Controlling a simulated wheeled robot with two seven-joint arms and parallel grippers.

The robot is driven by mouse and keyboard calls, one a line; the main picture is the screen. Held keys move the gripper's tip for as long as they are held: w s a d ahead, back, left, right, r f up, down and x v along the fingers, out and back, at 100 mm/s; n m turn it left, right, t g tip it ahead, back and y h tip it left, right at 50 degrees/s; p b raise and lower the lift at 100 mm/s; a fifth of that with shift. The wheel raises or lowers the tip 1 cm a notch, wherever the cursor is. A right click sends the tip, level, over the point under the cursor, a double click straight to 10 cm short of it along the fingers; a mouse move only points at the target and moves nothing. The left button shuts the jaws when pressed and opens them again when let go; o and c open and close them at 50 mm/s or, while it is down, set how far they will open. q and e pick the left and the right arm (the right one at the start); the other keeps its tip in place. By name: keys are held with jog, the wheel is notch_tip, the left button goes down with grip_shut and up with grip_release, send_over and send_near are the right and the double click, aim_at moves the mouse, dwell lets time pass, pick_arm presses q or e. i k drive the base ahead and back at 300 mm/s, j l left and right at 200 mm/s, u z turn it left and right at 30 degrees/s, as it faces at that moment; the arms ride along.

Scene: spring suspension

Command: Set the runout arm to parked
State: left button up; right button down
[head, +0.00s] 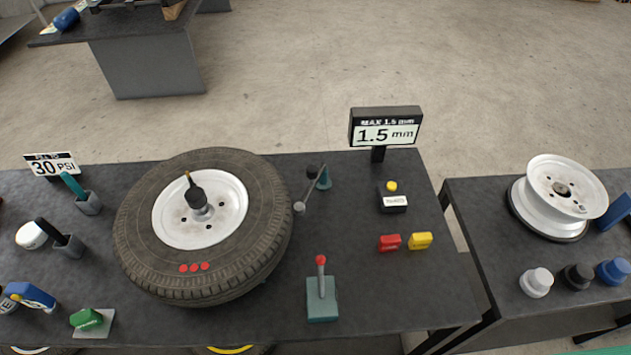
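The runout arm (311,192) is a thin grey rod on a small teal post (324,181), just right of the tire (270,225). A black piece (312,171) is by its top. Its lower left end has a small grey ball or roller (299,207) close beside the tire's sidewall; I cannot tell if they touch. A teal box (322,308) with an upright red-knobbed lever (321,262) stands near the table's front. The display (386,133) reads "MAX 1.5 mm" and "1.5 mm". Neither gripper is in view.
The tire lies around a white wheel on the dark table (380,300). Red (390,242) and yellow (420,240) blocks and a yellow-button box (392,200) sit to the right. A second table holds a white rim (566,185). The table's front right is clear.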

aim_at(314, 172)
jog(key=k+l+u, duration=0.15)
jog(key=l+u, duration=0.3)
jog(key=k+l+u, duration=0.2)
jog(key=u, duration=0.25)
jog(key=k+l+u, duration=0.25)
jog(key=u, duration=0.2)
